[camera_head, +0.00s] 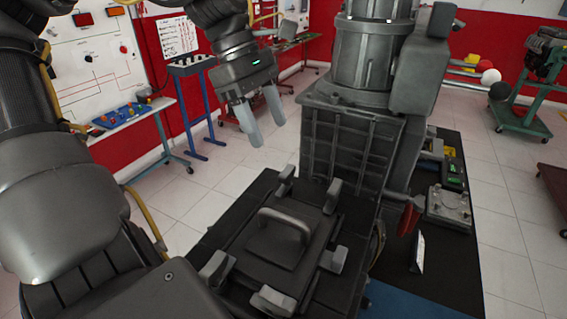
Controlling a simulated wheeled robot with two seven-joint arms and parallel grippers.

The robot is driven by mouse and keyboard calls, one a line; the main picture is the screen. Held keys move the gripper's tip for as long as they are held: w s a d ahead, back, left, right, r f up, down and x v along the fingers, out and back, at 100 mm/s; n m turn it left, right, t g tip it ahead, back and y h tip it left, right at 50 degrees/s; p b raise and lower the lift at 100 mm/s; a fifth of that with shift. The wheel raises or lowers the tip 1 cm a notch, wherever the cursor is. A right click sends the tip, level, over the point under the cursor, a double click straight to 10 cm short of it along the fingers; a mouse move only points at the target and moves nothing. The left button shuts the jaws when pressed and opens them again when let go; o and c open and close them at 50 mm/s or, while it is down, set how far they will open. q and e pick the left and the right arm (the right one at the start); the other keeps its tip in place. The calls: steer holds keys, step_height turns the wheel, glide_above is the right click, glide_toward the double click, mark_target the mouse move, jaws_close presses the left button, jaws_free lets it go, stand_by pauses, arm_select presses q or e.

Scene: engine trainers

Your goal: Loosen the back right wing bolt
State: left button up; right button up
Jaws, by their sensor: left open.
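A dark square cover (262,243) with a raised grey handle (285,222) lies in the lower middle of the head view. Several grey wing bolts stand around its edge. The back right wing bolt (332,195) is at the cover's far right corner, close to a ribbed panel. Others include the far one (287,179), the near right one (333,260), the front one (272,301) and the left one (215,268). My left gripper (268,132) is open and empty, fingers pointing down, above and beyond the cover, apart from every bolt. My right gripper is not in view.
A tall grey machine body with a ribbed panel (350,143) rises directly behind the cover on the right. A black table (460,285) carries a battery-like box (449,206) and a red-handled item (408,218). A workbench (130,118) stands at left. Tiled floor is free between them.

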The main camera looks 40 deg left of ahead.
mark_target(286, 170)
arm_select(q)
steer(key=x, duration=0.9)
steer(key=shift+r+p, duration=0.1)
steer(key=shift+p, duration=0.3)
steer(key=shift+c, duration=0.3)
